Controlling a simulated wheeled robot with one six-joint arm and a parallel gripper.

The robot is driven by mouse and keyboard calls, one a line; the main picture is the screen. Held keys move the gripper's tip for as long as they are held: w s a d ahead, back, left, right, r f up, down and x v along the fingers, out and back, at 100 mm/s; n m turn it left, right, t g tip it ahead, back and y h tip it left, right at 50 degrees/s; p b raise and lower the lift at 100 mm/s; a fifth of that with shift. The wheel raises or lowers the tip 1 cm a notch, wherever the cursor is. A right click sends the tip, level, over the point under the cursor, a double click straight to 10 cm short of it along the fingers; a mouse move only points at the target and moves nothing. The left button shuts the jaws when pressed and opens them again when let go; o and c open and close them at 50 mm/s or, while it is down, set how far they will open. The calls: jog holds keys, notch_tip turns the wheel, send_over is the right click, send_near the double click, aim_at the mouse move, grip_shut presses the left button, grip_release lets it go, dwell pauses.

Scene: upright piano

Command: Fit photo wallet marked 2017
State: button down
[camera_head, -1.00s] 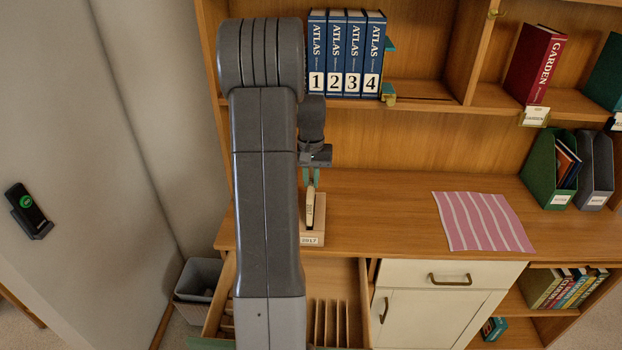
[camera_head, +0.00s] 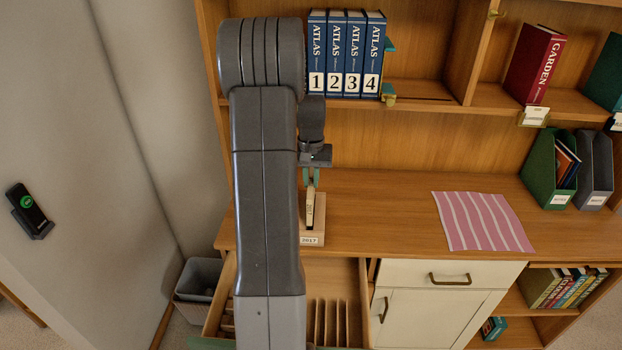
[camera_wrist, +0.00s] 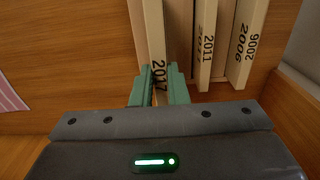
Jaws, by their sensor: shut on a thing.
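The cream photo wallet marked 2017 (camera_wrist: 156,45) is between the green fingertips of my gripper (camera_wrist: 159,88), which is shut on it. In the head view, the wallet (camera_head: 309,208) stands on edge below my gripper (camera_head: 310,178), at the wooden holder (camera_head: 316,226) with a label reading 2017 (camera_head: 309,240). In the wrist view, wallets marked 2011 (camera_wrist: 207,45) and 2006 (camera_wrist: 246,45) stand to the right of it. My arm hides the holder's left part in the head view. I cannot tell how deep the wallet sits in its slot.
The desk top (camera_head: 380,215) is clear between the holder and a pink striped cloth (camera_head: 482,221). Blue atlases (camera_head: 345,50) stand on the shelf above. An open drawer (camera_head: 335,275) with dividers is below the desk edge. A grey bin (camera_head: 198,278) stands at left.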

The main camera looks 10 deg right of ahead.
jog(key=shift+f+b, duration=1.7)
jog(key=shift+f, duration=1.35)
dwell(2.0)
jog(key=c, duration=1.3)
grip_release()
jog(key=shift+c, duration=0.2)
notch_tip(320, 180, up, 14)
jog(key=shift+f, duration=0.1)
notch_tip(320, 180, down, 14)
jog(key=shift+r, duration=0.25)
